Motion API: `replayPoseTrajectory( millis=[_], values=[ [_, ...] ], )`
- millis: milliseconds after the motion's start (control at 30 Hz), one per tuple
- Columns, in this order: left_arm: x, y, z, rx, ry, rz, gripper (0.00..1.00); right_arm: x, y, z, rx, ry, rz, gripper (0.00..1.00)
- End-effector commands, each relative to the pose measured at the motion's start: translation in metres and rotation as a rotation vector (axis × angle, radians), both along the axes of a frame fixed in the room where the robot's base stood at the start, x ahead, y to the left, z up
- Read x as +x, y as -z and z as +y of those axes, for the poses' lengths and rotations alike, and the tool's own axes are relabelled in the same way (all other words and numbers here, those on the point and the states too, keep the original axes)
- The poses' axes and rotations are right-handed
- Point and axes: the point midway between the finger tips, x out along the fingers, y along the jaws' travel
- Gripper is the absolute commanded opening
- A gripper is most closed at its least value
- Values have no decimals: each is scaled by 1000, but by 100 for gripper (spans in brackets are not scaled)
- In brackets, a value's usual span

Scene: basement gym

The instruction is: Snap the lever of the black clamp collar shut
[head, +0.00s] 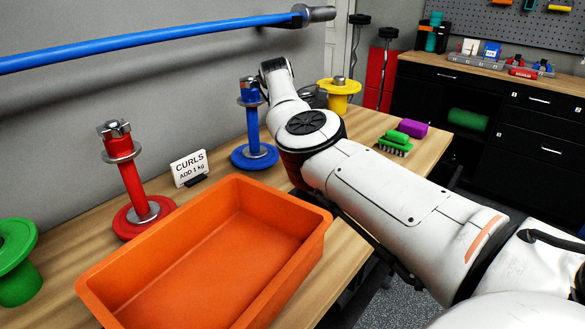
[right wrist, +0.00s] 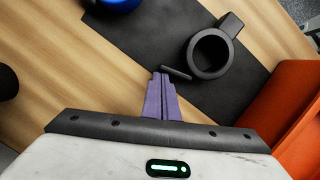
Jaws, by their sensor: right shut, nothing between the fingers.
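The black clamp collar (right wrist: 209,54) lies on a black mat (right wrist: 172,31) in the right wrist view, its round opening facing up and a block-like ear at its upper right. A thin dark bar (right wrist: 176,73), apparently its lever, stands off the ring's lower left; I cannot tell how it joins. My right gripper (right wrist: 161,75) is shut and empty, its purple fingertips close to the bar's left end. Contact is unclear. In the head view my right arm hides the collar and the gripper. My left gripper is in neither view.
An orange bin (head: 235,220) stands at the table's front, its wall also at the right of the wrist view (right wrist: 288,105). A green brush (head: 396,143) lies beyond my arm.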

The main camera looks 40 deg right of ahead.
Motion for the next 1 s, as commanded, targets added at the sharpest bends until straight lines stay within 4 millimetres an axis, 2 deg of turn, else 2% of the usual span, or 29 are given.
replayPoseTrajectory(
  millis=[267,600,1000],
  values=[
    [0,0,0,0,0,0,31,-1,0,0,0,-1,0,0],
    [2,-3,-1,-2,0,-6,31,-8,0,12,1,-1,-1,0],
    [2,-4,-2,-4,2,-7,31,-10,0,13,0,-2,0,0]
  ],
)
